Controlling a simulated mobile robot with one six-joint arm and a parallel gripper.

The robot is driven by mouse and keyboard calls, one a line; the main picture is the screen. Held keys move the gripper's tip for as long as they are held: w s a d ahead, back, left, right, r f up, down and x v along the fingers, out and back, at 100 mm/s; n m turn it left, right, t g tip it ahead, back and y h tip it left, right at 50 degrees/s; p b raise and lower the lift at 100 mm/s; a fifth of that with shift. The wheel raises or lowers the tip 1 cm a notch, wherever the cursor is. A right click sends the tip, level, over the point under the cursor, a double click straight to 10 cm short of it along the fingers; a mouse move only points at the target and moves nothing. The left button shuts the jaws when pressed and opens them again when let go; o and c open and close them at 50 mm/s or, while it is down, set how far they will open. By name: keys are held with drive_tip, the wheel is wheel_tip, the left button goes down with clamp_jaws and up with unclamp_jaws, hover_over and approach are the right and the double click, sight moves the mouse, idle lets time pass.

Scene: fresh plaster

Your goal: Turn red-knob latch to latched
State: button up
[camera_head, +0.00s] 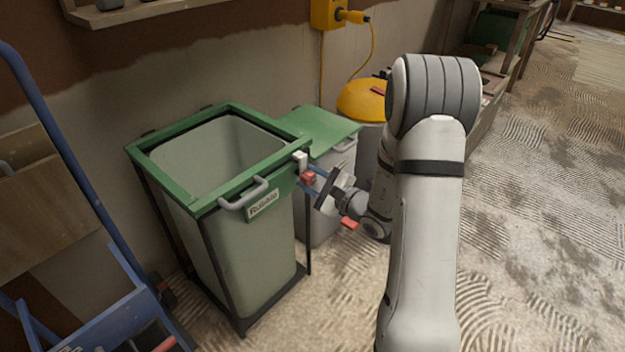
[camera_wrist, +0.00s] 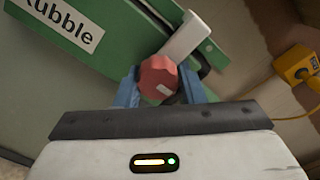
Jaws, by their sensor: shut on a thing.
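The red knob (camera_head: 308,177) of the latch is on the right end of the green front rim of the rubble bin. In the wrist view the red knob (camera_wrist: 158,77) sits between the blue fingers of my gripper (camera_wrist: 160,90). A pale latch bar (camera_wrist: 187,35) runs from the knob up and to the right; it also shows as a light block in the head view (camera_head: 300,159). My gripper (camera_head: 312,177) comes from the right and is shut on the knob. The finger contact faces are partly hidden by the knob.
The rubble bin's green rim (camera_head: 180,190) has a grey handle (camera_head: 244,194), and the bin is open on top. A second bin with a green lid (camera_head: 322,133) stands behind. A yellow-topped drum (camera_head: 362,100) is beside it. A blue cart (camera_head: 95,320) is at left.

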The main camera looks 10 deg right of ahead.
drive_tip(key=shift+a+r, duration=0.25)
drive_tip(key=o, duration=0.9)
drive_tip(key=shift+s, duration=0.15)
drive_tip(key=shift+d, duration=0.1)
drive_tip(key=shift+s+d, duration=0.25)
drive_tip(key=shift+s, duration=0.05)
drive_tip(key=p+v, duration=0.2)
drive_tip(key=v, duration=0.5)
